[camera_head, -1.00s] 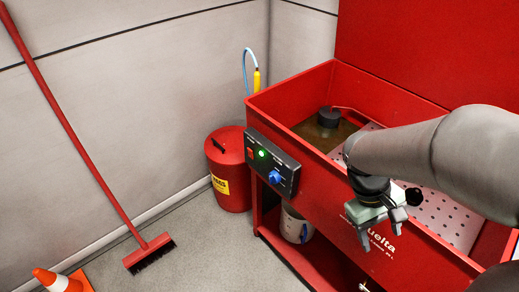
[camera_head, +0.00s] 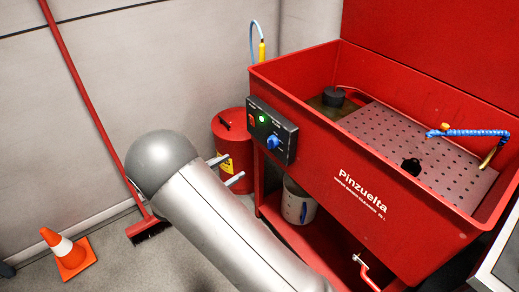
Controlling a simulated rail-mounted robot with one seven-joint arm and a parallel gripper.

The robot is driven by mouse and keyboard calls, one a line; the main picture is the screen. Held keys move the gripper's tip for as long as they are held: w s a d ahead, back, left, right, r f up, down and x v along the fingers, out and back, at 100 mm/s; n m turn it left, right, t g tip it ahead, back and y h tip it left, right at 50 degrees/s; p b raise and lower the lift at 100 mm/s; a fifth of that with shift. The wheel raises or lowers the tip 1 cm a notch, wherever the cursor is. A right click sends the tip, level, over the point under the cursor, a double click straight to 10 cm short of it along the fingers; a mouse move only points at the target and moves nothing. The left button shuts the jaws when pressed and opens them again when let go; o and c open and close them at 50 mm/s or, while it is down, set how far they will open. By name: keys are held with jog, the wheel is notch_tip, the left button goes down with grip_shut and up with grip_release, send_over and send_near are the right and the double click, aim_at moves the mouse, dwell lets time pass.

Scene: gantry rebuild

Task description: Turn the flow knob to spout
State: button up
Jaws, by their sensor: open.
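The flow knob (camera_head: 273,142) is a blue knob on the dark control panel (camera_head: 272,130) at the left front of the red parts washer (camera_head: 390,190). A green light glows above it, and a red switch is to its left. The knob's labels are too small to read. My gripper (camera_head: 232,170) is left of and a little below the panel, apart from the knob. Its two fingers stick out from behind my arm, spread apart and empty. The rest of my gripper is hidden by the arm. The spout, with a blue segmented hose (camera_head: 470,133), lies over the perforated tray at the right.
A red waste can (camera_head: 232,140) stands behind my gripper. A red-handled valve (camera_head: 368,272) is at lower right. A broom (camera_head: 90,110) leans on the wall, near an orange cone (camera_head: 65,257).

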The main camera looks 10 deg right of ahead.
aim_at(272, 143)
jog(key=x, duration=1.5)
jog(key=shift+d, duration=0.1)
jog(key=c, duration=1)
